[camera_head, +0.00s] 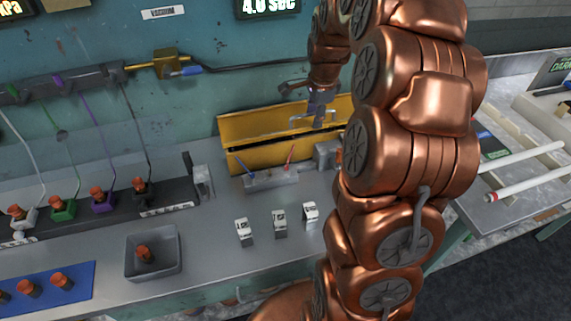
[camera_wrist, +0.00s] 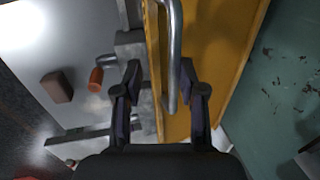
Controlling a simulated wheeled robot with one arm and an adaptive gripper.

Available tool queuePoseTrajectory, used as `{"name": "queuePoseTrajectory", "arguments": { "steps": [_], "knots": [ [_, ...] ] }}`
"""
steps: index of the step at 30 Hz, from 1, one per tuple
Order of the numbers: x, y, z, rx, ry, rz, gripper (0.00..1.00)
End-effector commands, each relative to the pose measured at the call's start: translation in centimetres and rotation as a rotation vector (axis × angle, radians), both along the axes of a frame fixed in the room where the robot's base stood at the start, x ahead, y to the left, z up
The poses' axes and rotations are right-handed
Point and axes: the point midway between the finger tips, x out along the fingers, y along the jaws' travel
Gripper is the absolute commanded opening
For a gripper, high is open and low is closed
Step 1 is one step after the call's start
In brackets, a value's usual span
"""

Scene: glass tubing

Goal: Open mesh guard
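The yellow guard (camera_head: 250,122) is a long panel against the teal wall, above a yellow lower body with a dark gap between. No mesh can be made out. In the wrist view the yellow panel (camera_wrist: 215,60) runs steeply up the picture. A grey metal bar handle (camera_wrist: 173,50) stands out from it. My gripper (camera_head: 318,112) is at the guard's right part, with my arm hiding its right end. In the wrist view my gripper (camera_wrist: 160,72) is open, with the handle appearing between its fingers, nearer the right one. Contact cannot be told.
A small stand (camera_head: 268,179) with a blue and a red tool sits before the guard. A grey tray (camera_head: 153,268) holds an orange-capped part. The bench between the tray and clips is clear.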

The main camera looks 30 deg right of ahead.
Motion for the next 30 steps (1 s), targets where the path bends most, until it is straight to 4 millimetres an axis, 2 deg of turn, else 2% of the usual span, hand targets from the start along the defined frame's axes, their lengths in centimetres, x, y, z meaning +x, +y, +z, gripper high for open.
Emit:
{"name": "queuePoseTrajectory", "arguments": {
  "steps": [18, 30],
  "knots": [
    [-1.2, 0.5, 6.1, -0.001, -0.002, 0.005, 0.37],
    [-3.2, 4.8, 5.4, -0.011, 0.039, 0.209, 0.37]
  ]
}}
